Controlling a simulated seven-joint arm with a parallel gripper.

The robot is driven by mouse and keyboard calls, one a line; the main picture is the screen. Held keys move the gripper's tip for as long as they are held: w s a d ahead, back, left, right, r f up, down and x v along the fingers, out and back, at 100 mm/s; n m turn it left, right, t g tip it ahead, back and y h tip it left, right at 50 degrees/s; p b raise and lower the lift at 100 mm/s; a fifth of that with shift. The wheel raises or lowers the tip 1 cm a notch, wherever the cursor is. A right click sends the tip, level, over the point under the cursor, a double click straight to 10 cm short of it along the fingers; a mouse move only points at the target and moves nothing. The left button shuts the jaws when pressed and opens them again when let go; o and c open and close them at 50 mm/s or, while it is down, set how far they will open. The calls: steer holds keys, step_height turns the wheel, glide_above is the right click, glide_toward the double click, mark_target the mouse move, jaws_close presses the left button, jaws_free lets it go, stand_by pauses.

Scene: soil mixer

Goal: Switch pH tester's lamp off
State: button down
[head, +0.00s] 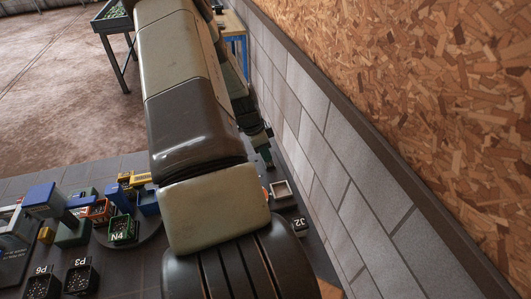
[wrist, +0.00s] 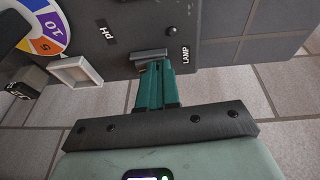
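The pH tester (wrist: 120,30) is a dark grey box in the upper part of the wrist view, with a coloured dial (wrist: 40,28) and the labels "pH" and "LAMP". A small dark round knob (wrist: 170,32) sits near the LAMP label (wrist: 185,55). A grey raised bar (wrist: 150,54) is on the tester's edge. My gripper (wrist: 158,66) has teal fingers that lie together, with nothing visible between them. Their tips are right at the bar; I cannot tell whether they touch it. In the head view my gripper (head: 268,158) is beside the block wall, partly hidden by my arm.
A small white square tray (wrist: 76,72) is left of the fingers. In the head view, several small bins, including N4 (head: 122,230) and P3 (head: 81,277), stand on the dark table at lower left. The block wall (head: 330,150) runs close along the right.

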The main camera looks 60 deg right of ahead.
steer(key=shift+s+a+f, duration=0.2)
steer(key=shift+a+f, duration=0.05)
steer(key=shift+s+a+r, duration=0.15)
steer(key=shift+s+a, duration=0.4)
steer(key=shift+s, duration=0.1)
steer(key=d+v, duration=0.1)
steer(key=v, duration=1.3)
steer(key=shift+r, duration=0.25)
steer(key=shift+d, duration=0.1)
